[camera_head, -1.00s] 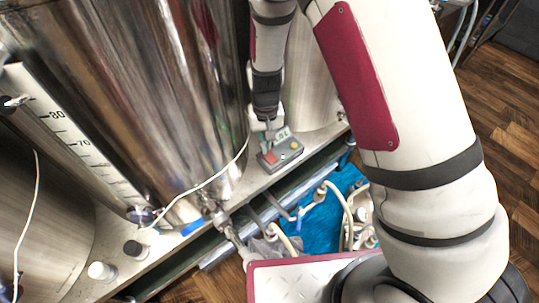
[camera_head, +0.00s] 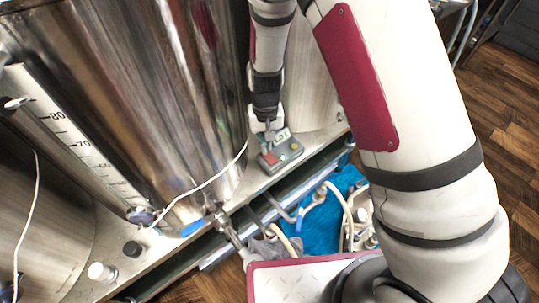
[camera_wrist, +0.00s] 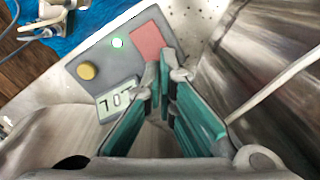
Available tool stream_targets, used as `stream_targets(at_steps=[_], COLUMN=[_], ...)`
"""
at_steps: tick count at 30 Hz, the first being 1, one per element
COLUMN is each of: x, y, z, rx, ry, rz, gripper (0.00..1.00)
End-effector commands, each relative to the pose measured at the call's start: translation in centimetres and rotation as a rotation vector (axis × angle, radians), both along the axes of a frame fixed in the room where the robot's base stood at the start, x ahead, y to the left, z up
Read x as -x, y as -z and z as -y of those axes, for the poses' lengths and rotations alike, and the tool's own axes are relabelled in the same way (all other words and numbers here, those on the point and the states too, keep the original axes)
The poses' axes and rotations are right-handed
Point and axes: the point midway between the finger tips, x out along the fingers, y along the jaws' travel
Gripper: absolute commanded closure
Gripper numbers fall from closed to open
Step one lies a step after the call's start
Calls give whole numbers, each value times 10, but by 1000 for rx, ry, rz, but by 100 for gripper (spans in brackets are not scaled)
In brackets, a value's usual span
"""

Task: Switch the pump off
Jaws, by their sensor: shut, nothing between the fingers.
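The grey control box (camera_head: 291,151) sits on the bench between two steel vessels. In the wrist view its face (camera_wrist: 112,63) carries a red square button (camera_wrist: 147,40), a small lit pale-green lamp (camera_wrist: 117,43), a yellow round knob (camera_wrist: 87,71) and a digit display (camera_wrist: 117,98). My gripper (camera_wrist: 166,74) is shut and empty, its teal-padded fingers pointing at the box. Its fingertips overlap the lower edge of the red button in that view; whether they touch it I cannot tell. In the head view my gripper (camera_head: 269,130) is over the box's far side.
A large steel vessel (camera_head: 130,80) with a level scale (camera_head: 75,135) stands left of the box, and another vessel (camera_head: 312,85) stands behind. A blue-handled valve (camera_head: 192,228), hoses and a blue cloth (camera_head: 322,225) lie nearer. A white cable (camera_head: 205,183) runs along the vessel.

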Motion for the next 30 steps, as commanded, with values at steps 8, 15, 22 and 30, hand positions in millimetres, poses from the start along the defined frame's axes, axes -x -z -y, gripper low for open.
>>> stream_targets(at_steps=[8, 15, 22, 30], x=[0, 0, 0, 0], y=[2, 8, 14, 22], z=[0, 0, 0, 0], rx=[0, 0, 0, 0], ry=[0, 0, 0, 0], rz=[0, -1, -1, -1], gripper=[100, 100, 100, 100])
